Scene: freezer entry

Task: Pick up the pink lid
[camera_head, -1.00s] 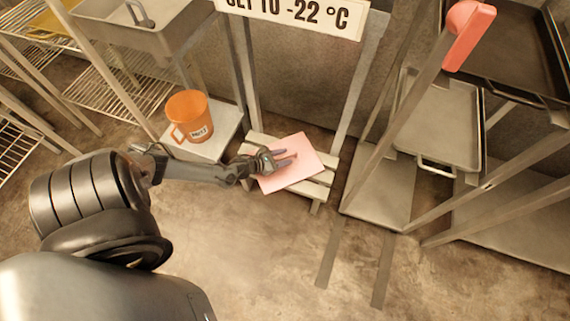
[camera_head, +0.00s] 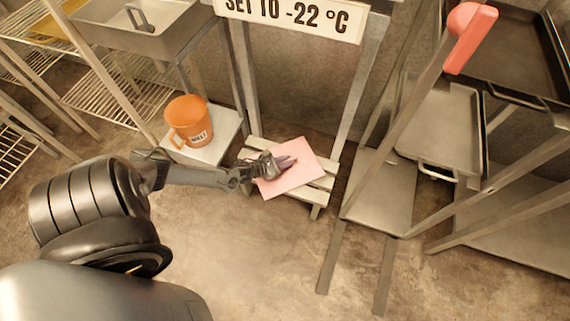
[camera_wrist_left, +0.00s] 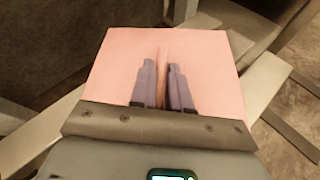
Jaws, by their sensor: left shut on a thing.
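The pink lid (camera_head: 303,170) is a flat square panel over the slatted wooden rack in the head view. It fills the middle of the left wrist view (camera_wrist_left: 210,60), with a raised pink ridge between the fingers. My left gripper (camera_head: 284,162) reaches in from the left above the lid. Its two grey fingers (camera_wrist_left: 162,85) are closed on that ridge. I cannot tell whether the lid rests on the slats or is slightly above them. My right gripper is out of view.
The slatted rack (camera_head: 316,197) is under the lid. An orange mug-shaped container (camera_head: 187,113) stands on a metal stand (camera_head: 222,135) to the left. A wire shelf (camera_head: 125,100) is at left, and metal trays (camera_head: 445,125) are on a rack at right. The floor in front is clear.

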